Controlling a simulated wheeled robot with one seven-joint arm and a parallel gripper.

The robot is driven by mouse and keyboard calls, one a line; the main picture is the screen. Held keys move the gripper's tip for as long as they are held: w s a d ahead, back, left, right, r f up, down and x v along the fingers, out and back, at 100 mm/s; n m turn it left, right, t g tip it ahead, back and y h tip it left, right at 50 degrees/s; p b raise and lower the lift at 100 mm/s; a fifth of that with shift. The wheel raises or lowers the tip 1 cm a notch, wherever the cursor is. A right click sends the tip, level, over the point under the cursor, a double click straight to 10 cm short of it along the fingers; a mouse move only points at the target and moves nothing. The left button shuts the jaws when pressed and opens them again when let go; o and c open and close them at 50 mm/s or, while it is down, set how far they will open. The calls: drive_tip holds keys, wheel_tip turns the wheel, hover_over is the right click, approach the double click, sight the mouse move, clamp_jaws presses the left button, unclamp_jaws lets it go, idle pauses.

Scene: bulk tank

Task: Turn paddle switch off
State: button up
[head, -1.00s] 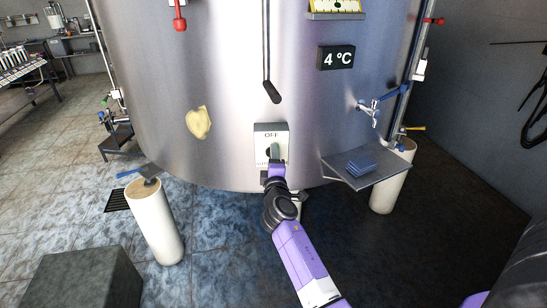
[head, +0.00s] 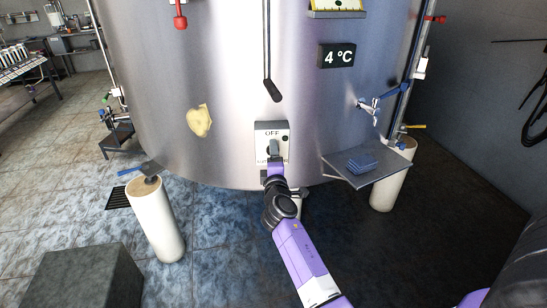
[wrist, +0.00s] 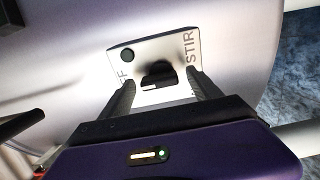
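The paddle switch is a pale plate (head: 280,128) low on the front of the steel tank, with OFF at its top. In the wrist view the switch plate (wrist: 175,52) shows STIR at the right end and part of OFF at the left. The dark paddle (wrist: 157,73) stands out from the plate's middle; I cannot tell its exact setting. My gripper (wrist: 160,84) is open, with one finger on each side of the paddle and gaps visible. In the head view my gripper (head: 274,163) is in front of the plate's lower part and partly hides it.
A dark rod handle (head: 272,91) hangs above the switch. Pale tank legs (head: 155,225) stand on the floor. A grey block (head: 80,275) is at lower left.

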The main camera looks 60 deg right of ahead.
drive_tip(key=v, duration=0.7)
drive_tip(key=shift+s+a+b, duration=0.2)
drive_tip(key=shift+a+b, duration=0.1)
drive_tip(key=shift+a, duration=0.05)
idle(0.5)
drive_tip(key=s+a+m+t+y, duration=0.2)
drive_tip(key=s+a+t+y, duration=0.15)
drive_tip(key=a, duration=0.85)
drive_tip(key=s+a+m+t+y, duration=0.2)
drive_tip(key=a+t+y, duration=0.25)
drive_tip(key=a, duration=0.85)
drive_tip(key=s+a+r+m+g+y+p, duration=0.1)
drive_tip(key=s+a+y, duration=0.2)
drive_tip(key=s+a, duration=0.4)
drive_tip(key=s+a+r+m+g+y+p, duration=0.1)
drive_tip(key=s+a+y, duration=0.3)
drive_tip(key=s+a, duration=0.4)
drive_tip(key=s, duration=0.6)
